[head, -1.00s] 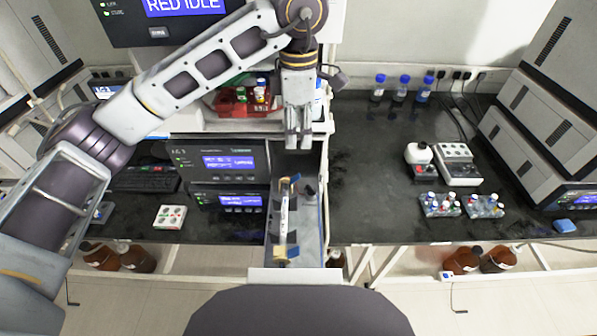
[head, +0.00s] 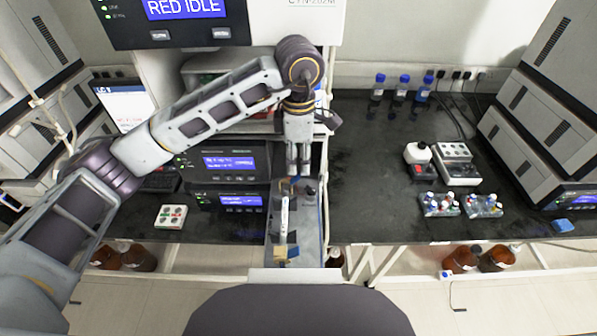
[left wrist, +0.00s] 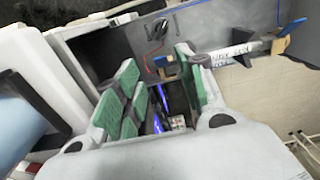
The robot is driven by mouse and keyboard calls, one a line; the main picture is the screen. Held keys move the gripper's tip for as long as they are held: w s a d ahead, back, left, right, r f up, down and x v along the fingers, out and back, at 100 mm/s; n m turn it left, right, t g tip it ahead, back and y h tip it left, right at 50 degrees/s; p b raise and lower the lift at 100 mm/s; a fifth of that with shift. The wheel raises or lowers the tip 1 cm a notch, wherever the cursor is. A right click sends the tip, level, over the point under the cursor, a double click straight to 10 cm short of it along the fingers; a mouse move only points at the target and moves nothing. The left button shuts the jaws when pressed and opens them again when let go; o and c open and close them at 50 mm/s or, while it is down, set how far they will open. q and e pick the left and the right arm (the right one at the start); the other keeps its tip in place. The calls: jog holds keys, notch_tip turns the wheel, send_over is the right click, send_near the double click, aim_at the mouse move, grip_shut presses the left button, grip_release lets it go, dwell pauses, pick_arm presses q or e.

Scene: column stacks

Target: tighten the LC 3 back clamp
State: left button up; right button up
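The pulled-out tray (head: 311,235) of the LC 3 stack holds a pale, labelled column (head: 284,220) lying front to back. The back clamp (head: 286,187), tan with a blue part, is at its far end. The front clamp (head: 281,252) is at its near end. My left gripper (head: 299,172) points down just above and slightly right of the back clamp, and looks open and empty. In the left wrist view its green-padded fingers (left wrist: 162,88) are apart; the back clamp (left wrist: 165,66) lies beyond them and the column (left wrist: 235,52) runs right. My right gripper is not in view.
The LC 3 modules with blue displays (head: 229,163) stand left of the tray. A dark round knob (head: 309,191) sits on the tray right of the back clamp.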

aim_at(299, 176)
pick_arm(q)
jog(key=shift+f+p, duration=0.4)
jog(key=shift+f, duration=2.55)
grip_shut()
